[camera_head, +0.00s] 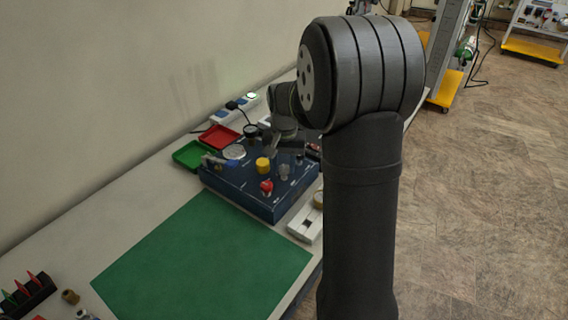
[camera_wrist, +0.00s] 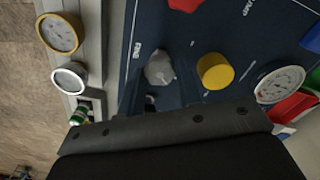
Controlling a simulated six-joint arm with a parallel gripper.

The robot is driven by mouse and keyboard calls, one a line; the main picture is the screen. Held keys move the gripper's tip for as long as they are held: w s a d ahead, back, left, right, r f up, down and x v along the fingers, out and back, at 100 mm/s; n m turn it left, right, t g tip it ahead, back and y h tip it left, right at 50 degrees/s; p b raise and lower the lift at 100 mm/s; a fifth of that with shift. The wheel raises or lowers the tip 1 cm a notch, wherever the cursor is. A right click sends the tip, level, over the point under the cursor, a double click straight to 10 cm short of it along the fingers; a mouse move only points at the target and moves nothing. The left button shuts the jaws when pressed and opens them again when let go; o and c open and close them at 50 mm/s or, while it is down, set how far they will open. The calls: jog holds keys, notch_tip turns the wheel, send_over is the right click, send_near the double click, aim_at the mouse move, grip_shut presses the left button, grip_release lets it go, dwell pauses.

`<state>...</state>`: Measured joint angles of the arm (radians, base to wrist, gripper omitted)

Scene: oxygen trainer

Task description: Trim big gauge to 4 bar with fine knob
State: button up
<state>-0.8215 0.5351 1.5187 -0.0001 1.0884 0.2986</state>
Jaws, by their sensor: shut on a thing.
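The blue trainer box (camera_head: 238,189) stands on the bench. Its big round gauge (camera_head: 234,152) also shows in the wrist view (camera_wrist: 280,84), with the reading too small to tell. A grey knob (camera_wrist: 160,68) stands beside the printed word FINE; it shows in the head view too (camera_head: 284,171). My gripper (camera_head: 287,147) is low over the box's back right part, behind the grey knob in the head view. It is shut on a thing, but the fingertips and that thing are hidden. In the wrist view a dark bar of my gripper covers the lower part.
A yellow knob (camera_wrist: 214,70) and a red knob (camera_head: 266,187) stand close to the grey one. A white rail with a brass-rimmed gauge (camera_wrist: 60,34) lies beside the box. Red (camera_head: 219,137) and green (camera_head: 189,154) trays lie behind. The green mat (camera_head: 205,258) is clear.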

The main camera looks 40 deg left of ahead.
aim_at(284, 167)
jog(key=o, duration=1)
jog(key=shift+c, duration=0.2)
jog(key=shift+r, duration=0.1)
notch_tip(284, 167, up, 17)
jog(key=shift+r, duration=0.2)
notch_tip(284, 167, down, 18)
jog(key=shift+r, duration=0.2)
dwell(0.5)
